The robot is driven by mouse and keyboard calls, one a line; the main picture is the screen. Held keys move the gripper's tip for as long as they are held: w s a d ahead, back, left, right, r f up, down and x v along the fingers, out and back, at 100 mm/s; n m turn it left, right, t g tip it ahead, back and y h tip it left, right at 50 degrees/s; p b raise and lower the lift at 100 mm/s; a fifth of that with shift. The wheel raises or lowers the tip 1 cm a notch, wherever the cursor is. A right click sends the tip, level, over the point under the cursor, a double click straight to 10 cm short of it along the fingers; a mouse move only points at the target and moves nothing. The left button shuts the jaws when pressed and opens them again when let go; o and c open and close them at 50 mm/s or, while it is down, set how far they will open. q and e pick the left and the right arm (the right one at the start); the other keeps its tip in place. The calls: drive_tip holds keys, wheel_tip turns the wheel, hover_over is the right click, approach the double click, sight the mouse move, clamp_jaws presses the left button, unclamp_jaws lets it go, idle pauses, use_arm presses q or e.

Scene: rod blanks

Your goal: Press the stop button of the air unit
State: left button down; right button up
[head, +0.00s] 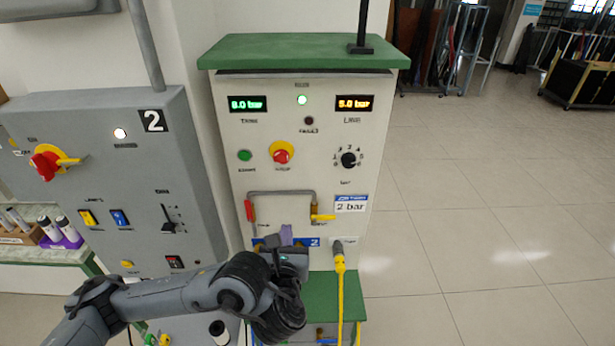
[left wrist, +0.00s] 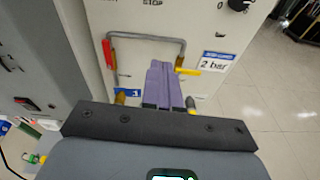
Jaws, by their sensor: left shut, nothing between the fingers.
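The air unit (head: 228,215) is a pale cabinet with a green top. Its stop button is a red mushroom knob (head: 281,155) on a yellow collar, on the upper middle of the front panel. In the left wrist view only the STOP label (left wrist: 152,3) shows at the top edge; the button itself is out of that view. My left gripper (head: 287,230) is in front of the panel's lower part, below the stop button. Its purple fingers (left wrist: 165,66) are shut together and empty. I cannot tell their exact distance from the panel. My right gripper is not in view.
A green start button (head: 245,155) sits left of the stop button, a black dial (head: 349,159) right. A pipe loop with a red handle (head: 249,211) and yellow lever (head: 322,217) is near my fingers. A yellow hose (head: 341,290) hangs below. A grey cabinet (head: 190,190) stands left.

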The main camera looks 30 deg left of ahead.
use_arm(q)
wheel_tip(320, 180, up, 7)
drive_tip(key=w+a+t+y+b, duration=0.1)
drive_tip(key=a, duration=0.1)
drive_tip(key=shift+a+f+n+t+b, duration=0.15)
drive_tip(key=shift+a+n+t+b, duration=0.15)
drive_tip(key=shift+n+b, duration=0.1)
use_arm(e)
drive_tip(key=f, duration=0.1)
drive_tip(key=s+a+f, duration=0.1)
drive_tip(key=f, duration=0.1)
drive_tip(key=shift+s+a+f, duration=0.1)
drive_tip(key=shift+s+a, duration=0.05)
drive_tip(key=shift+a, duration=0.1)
use_arm(q)
drive_tip(key=shift+w, duration=0.15)
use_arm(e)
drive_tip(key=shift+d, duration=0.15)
